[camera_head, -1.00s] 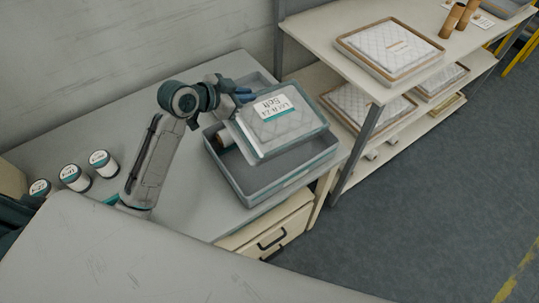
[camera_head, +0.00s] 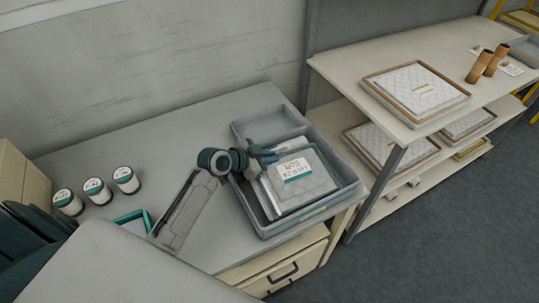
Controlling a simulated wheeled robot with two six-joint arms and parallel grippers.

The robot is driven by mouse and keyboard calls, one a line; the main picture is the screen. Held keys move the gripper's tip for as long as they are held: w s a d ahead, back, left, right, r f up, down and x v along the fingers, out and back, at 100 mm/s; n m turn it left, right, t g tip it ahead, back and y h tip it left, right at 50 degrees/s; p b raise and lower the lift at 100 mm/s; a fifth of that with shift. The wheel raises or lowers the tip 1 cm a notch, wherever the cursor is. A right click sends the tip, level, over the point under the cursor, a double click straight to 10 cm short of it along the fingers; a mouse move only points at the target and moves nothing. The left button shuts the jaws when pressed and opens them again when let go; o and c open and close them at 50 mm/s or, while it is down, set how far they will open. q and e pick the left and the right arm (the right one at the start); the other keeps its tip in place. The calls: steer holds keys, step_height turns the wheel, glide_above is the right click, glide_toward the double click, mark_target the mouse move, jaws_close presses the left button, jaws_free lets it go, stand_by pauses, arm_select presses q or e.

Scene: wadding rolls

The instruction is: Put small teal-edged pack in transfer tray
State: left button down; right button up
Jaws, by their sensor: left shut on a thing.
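The small teal-edged pack (camera_head: 302,183) is quilted and pale, with a white and teal label on top. It lies over the inside of the grey transfer tray (camera_head: 336,205), within its rim as seen from above; I cannot tell whether it touches the floor. My left gripper (camera_head: 266,157) is shut on the pack at its upper left edge, and its fingers partly hide that edge. My right gripper is not in view.
Several white spools (camera_head: 97,190) and a teal-edged item (camera_head: 133,221) are on the table at left. A grey bin (camera_head: 243,124) adjoins the tray behind. A shelf (camera_head: 340,72) with brown-edged packs (camera_head: 414,92) and brown tubes (camera_head: 480,66) stands at right.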

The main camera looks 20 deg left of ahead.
arm_select(q)
steer(key=c, duration=1.5)
jaws_free()
steer(key=shift+r, duration=0.1)
steer(key=b+v, duration=0.2)
steer(key=v, duration=1)
